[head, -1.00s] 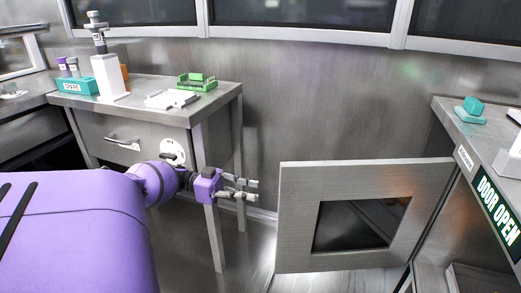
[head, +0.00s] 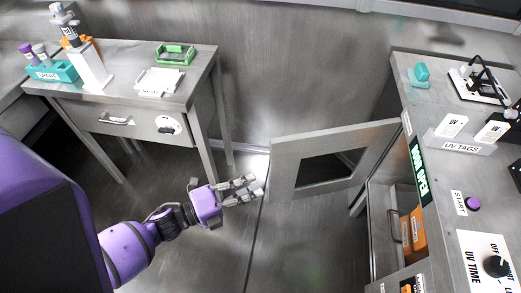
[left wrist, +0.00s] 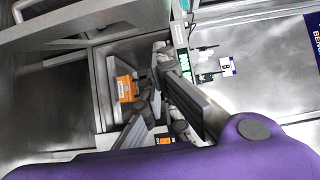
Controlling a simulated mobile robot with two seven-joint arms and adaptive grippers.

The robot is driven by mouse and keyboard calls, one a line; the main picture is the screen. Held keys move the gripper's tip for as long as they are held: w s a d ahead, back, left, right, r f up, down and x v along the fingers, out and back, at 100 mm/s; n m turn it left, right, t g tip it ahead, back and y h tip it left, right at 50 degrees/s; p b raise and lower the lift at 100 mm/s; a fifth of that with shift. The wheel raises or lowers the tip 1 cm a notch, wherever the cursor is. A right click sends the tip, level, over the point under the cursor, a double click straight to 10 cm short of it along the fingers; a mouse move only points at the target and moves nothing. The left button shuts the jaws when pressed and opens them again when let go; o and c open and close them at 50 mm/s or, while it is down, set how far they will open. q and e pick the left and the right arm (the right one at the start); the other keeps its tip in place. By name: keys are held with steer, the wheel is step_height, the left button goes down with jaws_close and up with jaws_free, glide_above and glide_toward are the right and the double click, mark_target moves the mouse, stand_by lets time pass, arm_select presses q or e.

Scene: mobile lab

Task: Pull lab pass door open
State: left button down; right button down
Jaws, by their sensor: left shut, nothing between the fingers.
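The pass door (head: 284,172), a grey metal frame with a dark window, stands swung open from the right-hand bench in the head view. Its free edge is on the left. My left gripper (head: 259,185) is shut and empty, its fingertips close to the left of that free edge. I cannot tell whether they touch it. In the left wrist view the gripper's dark fingers show in front of the open compartment (left wrist: 101,98). A green "DOOR OPEN" sign (head: 419,170) is on the bench edge. My right gripper is not in view.
Orange boxes (head: 414,233) stand in the compartment under the right bench (head: 430,215). That bench carries UV tags (head: 452,126), a purple start button (head: 473,204) and a dial (head: 496,266). A left table (head: 200,85) holds racks and a microscope-like device. The floor between is clear.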

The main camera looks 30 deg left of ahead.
arm_select(q)
steer(key=w+d+p, duration=0.1)
steer(key=w+d, duration=0.2)
steer(key=w, duration=0.8)
steer(key=shift+d, duration=0.3)
